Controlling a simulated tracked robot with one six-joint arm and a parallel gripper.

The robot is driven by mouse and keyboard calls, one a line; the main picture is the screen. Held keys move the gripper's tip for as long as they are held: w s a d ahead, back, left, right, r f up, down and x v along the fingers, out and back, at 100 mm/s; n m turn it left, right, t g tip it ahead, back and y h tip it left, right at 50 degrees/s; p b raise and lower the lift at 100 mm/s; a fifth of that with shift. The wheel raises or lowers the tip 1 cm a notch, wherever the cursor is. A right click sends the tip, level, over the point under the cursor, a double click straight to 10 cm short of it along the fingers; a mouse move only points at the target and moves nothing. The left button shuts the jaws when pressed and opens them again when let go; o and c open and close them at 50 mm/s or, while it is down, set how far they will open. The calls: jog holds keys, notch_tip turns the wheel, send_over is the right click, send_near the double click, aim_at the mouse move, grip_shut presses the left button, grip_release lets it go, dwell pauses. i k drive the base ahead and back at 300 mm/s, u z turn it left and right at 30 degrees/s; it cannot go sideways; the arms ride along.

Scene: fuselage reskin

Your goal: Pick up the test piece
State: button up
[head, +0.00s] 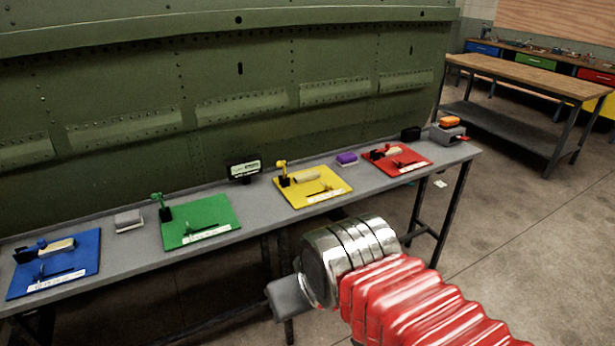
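No object is labelled clearly enough to tell which is the test piece. A grey block (128,220) lies on the bench (262,211) between the blue and green mats. Pale bars lie on the blue mat (80,278), yellow mat (330,190) and red mat (408,164). A purple block (347,158) lies between the yellow and red mats. My arm, with red bellows and a chrome wrist, comes in from the lower right. The grey end part of my gripper (284,298) shows in front of the bench, apart from these pieces. Its fingers cannot be made out.
A green mat (215,220) and a small black display (243,169) are on the bench. A grey device with an orange top (449,127) stands at its right end. The riveted green fuselage wall (200,90) rises behind. A wooden workbench (530,75) stands back right; floor between is mostly clear.

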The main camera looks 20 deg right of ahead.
aim_at(313, 174)
jog(key=i, duration=1.45)
jog(key=u, duration=0.05)
